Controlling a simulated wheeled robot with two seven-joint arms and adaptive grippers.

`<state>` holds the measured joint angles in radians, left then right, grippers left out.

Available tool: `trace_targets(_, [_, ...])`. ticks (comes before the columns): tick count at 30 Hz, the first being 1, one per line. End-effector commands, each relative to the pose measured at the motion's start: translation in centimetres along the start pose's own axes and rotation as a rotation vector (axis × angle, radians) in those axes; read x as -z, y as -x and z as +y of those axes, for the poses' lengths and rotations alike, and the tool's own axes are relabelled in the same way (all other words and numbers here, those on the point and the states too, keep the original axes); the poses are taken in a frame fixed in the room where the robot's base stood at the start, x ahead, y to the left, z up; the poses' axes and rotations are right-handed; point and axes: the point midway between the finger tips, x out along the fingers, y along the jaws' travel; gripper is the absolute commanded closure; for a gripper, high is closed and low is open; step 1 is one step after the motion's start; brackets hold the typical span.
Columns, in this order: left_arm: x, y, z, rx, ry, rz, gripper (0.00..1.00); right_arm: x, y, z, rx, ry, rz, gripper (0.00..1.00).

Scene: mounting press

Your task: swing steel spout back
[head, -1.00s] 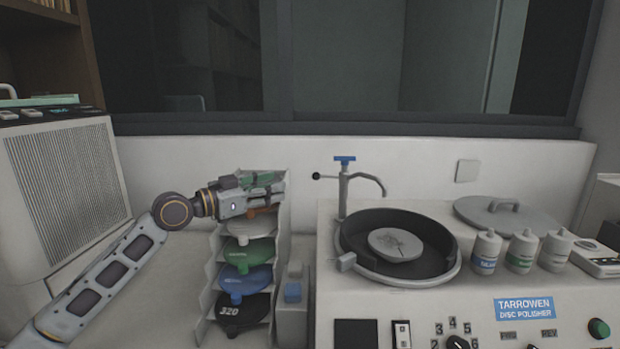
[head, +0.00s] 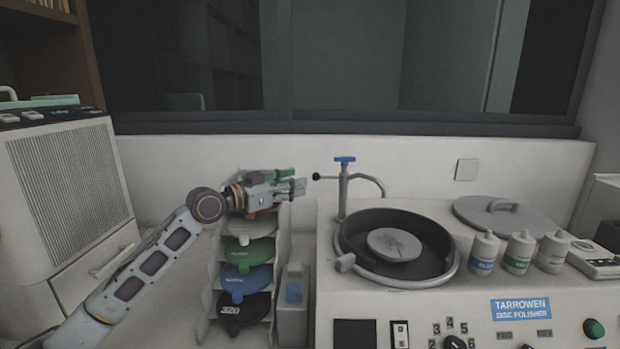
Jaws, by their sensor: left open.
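The steel spout (head: 368,180) stands on a post at the back left of the polisher. Its curved tube points right and bends down over the back rim of the bowl (head: 440,262). A blue handle (head: 344,159) tops the post, and a thin lever with a black knob (head: 316,176) sticks out to the left. My left gripper (head: 303,187) is open and empty, just left of and slightly below the black knob. It looks close to the knob, but I cannot tell whether they touch. My right gripper is not in view.
A rack with several coloured discs (head: 247,252) stands below my left gripper. A grey disc (head: 394,244) lies in the bowl. A round lid (head: 505,214) and three bottles (head: 519,252) are to the right. A white wall (head: 400,160) is behind.

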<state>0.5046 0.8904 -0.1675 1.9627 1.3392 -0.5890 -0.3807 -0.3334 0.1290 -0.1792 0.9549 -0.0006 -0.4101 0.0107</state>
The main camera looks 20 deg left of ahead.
Motion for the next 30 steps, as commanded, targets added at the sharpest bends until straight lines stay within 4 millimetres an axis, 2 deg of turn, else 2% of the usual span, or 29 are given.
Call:
trace_targets(18, [0.1,-5.2,0.0,0.0,0.001,0.002,0.58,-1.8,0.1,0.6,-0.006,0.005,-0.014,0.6])
trace_targets(30, [0.0,-6.2,0.0,0.0,-0.001,-0.001,0.58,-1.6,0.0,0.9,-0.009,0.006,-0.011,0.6])
